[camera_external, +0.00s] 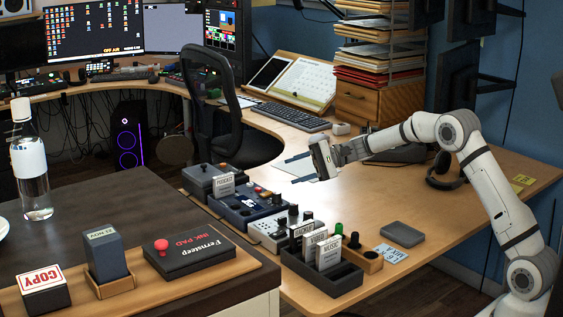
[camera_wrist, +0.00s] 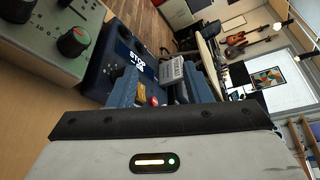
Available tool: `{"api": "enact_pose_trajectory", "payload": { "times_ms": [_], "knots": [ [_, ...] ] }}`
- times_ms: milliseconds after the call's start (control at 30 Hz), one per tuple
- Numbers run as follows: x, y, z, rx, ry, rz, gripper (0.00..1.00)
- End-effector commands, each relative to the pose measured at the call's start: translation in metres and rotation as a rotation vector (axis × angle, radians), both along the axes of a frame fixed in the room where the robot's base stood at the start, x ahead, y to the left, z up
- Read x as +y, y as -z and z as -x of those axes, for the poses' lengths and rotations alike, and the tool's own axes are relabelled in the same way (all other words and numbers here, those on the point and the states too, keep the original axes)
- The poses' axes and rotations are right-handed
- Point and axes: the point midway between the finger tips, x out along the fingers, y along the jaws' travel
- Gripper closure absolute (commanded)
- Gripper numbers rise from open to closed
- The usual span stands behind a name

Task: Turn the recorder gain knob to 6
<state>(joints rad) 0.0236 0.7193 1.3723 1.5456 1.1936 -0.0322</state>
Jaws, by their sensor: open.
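Several small control boxes stand in a row on the wooden desk. A light grey box (camera_external: 262,235) with dark knobs stands behind the card holder. A blue box (camera_external: 233,211) with a lettered display also shows in the wrist view (camera_wrist: 112,62). I cannot tell which box is the recorder. My gripper (camera_external: 297,168) is open and empty, above the desk right of the boxes, apart from the knobs.
A black holder (camera_external: 335,281) carries upright cards labelled BACKUP, VIDEO and MUSIC. A wooden block (camera_external: 367,259) with coloured pegs and a grey pad (camera_external: 402,234) lie to its right. A keyboard (camera_external: 291,116) and headphones (camera_external: 446,172) lie farther back. The desk's middle is clear.

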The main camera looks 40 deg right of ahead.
Motion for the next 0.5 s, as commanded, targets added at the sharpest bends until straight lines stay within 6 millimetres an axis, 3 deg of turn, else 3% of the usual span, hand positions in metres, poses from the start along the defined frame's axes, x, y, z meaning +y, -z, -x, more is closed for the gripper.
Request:
{"api": "enact_pose_trajectory", "payload": {
  "times_ms": [33,200,500],
  "knots": [
    [-0.003,-0.009,-0.002,0.133,0.015,-0.072,0.55],
    [-0.009,-0.010,-0.003,0.535,0.045,-0.287,0.55],
    [-0.019,-0.012,-0.004,1.003,0.050,-0.518,0.55]
  ]
}}
